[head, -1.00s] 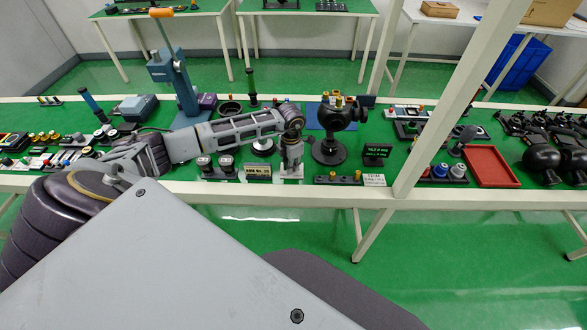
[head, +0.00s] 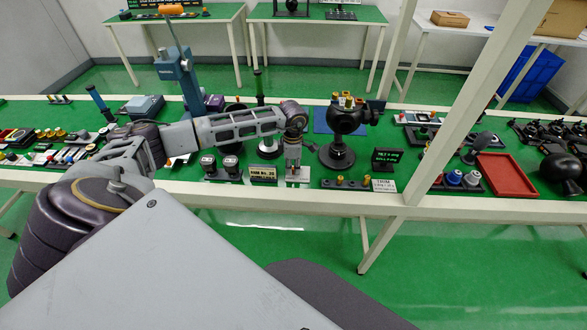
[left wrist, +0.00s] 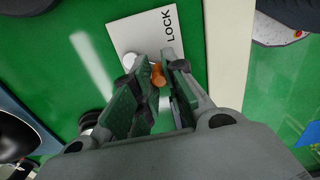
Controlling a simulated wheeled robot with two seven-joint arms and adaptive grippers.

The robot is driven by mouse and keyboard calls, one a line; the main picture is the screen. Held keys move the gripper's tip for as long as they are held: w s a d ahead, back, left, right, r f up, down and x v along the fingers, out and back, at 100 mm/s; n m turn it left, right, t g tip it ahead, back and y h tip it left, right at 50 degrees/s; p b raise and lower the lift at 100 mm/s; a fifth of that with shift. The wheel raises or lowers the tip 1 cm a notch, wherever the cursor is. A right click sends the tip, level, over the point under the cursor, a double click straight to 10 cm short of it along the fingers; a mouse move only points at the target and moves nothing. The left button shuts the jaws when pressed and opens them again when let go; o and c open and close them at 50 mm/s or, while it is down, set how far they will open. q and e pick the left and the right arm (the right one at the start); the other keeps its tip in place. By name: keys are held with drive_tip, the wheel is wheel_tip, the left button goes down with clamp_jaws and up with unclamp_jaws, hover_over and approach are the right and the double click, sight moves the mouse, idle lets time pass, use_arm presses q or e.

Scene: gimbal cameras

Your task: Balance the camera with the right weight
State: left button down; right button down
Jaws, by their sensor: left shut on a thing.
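My left gripper (head: 293,168) reaches down over the bench at a pale plate (head: 304,181). In the left wrist view the plate (left wrist: 137,35) reads LOCK, and the gripper (left wrist: 153,80) is shut on a small orange knob (left wrist: 157,74) beside it. The black round camera gimbal (head: 343,121) stands just right of the gripper on a black base, with brass-coloured pieces (head: 347,99) on top. A small dark display (head: 387,156) with green TILT text stands to its right. A rack of brass weights (head: 346,183) lies in front. My right gripper is not in view.
A label card (head: 262,173) and two dark round-topped pieces (head: 220,167) stand left of the gripper. A red tray (head: 506,175) lies at the right. A white post (head: 465,95) crosses the view right of the gimbal. Tools crowd the bench's left side.

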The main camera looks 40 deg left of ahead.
sight(293, 168)
use_arm(q)
drive_tip(key=c, duration=1.4)
unclamp_jaws()
drive_tip(key=shift+a, duration=0.1)
drive_tip(key=shift+r, duration=6)
